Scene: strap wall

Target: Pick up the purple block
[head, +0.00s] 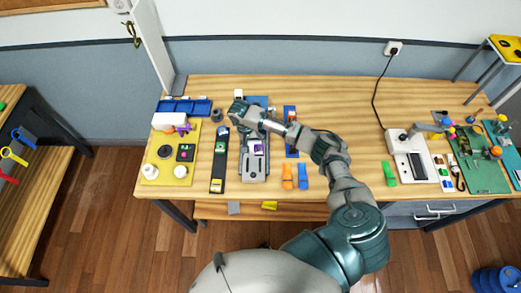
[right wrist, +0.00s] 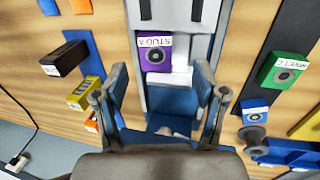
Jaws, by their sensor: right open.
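The purple block (right wrist: 155,56) carries a white label reading "STUD A" and a round grey stud on its face. It sits on a grey fixture (right wrist: 198,48), and in the head view the block (head: 258,149) is just below my right forearm. My right gripper (right wrist: 164,78) is open and empty. In the right wrist view its two fingers stand apart on either side, with the block just beyond their tips and roughly between them. In the head view the gripper (head: 243,117) is partly hidden by its own wrist. My left gripper is out of view.
A green block (right wrist: 287,62) on a black strip stands to one side. A black block (right wrist: 60,58) and a yellow block (right wrist: 84,92) are on the other. Orange (head: 287,171) and blue blocks lie near the bench front. Bare wood lies right of my arm.

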